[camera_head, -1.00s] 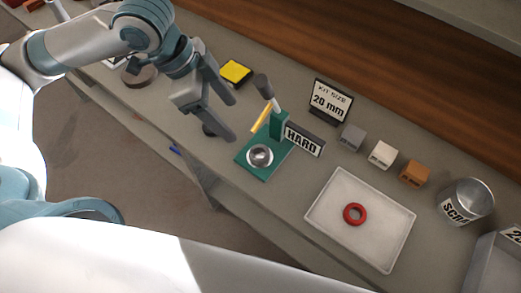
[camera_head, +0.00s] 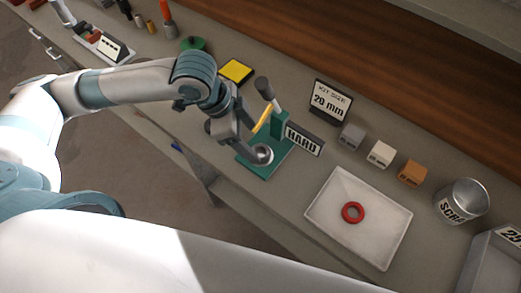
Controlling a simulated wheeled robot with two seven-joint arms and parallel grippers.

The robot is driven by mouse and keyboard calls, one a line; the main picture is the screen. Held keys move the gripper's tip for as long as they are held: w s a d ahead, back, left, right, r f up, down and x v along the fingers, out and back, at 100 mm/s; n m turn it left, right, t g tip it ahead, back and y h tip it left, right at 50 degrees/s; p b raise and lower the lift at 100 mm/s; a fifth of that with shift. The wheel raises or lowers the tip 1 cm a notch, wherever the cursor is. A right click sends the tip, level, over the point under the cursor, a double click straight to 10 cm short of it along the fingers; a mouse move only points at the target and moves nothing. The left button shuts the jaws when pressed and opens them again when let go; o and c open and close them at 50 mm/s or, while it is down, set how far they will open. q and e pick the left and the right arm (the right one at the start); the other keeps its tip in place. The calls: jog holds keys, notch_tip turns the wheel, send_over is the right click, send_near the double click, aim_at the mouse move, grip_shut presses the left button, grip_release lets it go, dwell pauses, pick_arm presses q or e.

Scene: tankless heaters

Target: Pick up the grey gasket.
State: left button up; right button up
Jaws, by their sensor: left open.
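The grey gasket (camera_head: 264,154) looks like a round grey ring. It lies on the base of a green test stand (camera_head: 262,171) beside a sign reading HARD (camera_head: 304,140). My left gripper (camera_head: 251,151) is open and points down over the stand, at the left side of the ring. Its fingers cover part of the ring, and I cannot tell whether they touch it. My right gripper is not in view.
A yellow lever (camera_head: 262,118) and a dark-topped handle (camera_head: 265,88) rise close behind my left gripper. A white tray (camera_head: 330,222) with a red ring (camera_head: 353,212) stands to the right. Small blocks (camera_head: 381,154) and a metal scrap can (camera_head: 463,200) stand farther right.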

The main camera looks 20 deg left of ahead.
aim_at(260, 152)
pick_arm(q)
jog(key=shift+d+f, duration=0.1)
jog(key=shift+f, duration=0.2)
jog(key=shift+f, duration=0.1)
jog(key=x, duration=0.1)
jog(key=p+x, duration=0.1)
jog(key=x, duration=0.1)
jog(key=shift+f+p, duration=0.35)
jog(key=shift+p, duration=0.05)
jog(key=shift+w+f, duration=0.2)
jog(key=shift+f, duration=0.5)
jog(key=shift+c, duration=0.2)
jog(key=c, duration=1.2)
jog(key=shift+r, duration=0.15)
